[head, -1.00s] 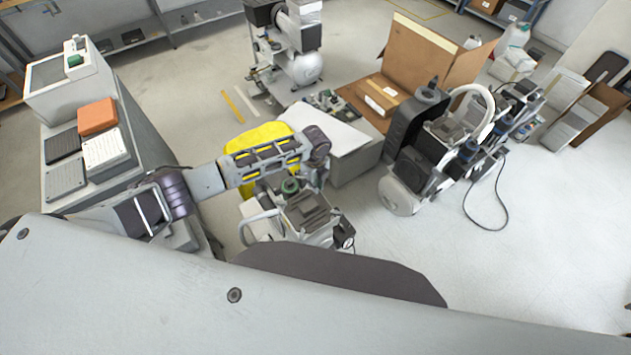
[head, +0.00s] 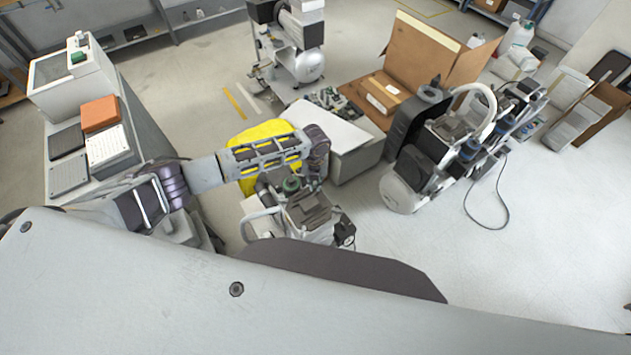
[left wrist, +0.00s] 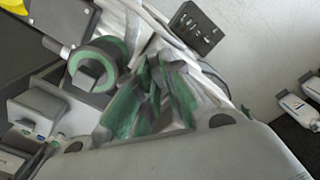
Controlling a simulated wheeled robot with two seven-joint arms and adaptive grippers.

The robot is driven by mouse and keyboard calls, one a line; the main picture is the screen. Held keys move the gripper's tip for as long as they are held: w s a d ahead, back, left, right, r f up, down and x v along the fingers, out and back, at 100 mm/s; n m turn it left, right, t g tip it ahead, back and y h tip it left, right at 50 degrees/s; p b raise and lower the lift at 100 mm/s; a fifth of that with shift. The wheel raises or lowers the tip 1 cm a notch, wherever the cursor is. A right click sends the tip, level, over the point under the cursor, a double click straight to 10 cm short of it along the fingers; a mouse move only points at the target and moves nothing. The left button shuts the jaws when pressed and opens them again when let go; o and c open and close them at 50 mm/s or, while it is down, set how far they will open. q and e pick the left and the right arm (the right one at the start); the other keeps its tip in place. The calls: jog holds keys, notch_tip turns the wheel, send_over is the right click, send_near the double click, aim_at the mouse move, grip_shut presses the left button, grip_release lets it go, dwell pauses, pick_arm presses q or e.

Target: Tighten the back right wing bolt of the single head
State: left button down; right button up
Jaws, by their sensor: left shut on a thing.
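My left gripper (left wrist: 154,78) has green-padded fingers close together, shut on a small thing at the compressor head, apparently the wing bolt. The fingers and blur hide the bolt itself. My right gripper is not in view.
A yellow object (head: 245,178) lies behind my forearm. A grey box with a white top (head: 335,137) stands just beyond the wrist. A larger compressor (head: 425,165) stands to the right, near an open cardboard box (head: 440,55). The floor at the lower right is clear.

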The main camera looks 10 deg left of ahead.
aim_at(315, 183)
pick_arm(q)
jog(key=shift+m, duration=0.9)
jog(key=c, duration=1.5)
grip_release()
jog(key=shift+c, duration=0.2)
jog(key=shift+a, duration=0.1)
jog(key=shift+r, duration=4.05)
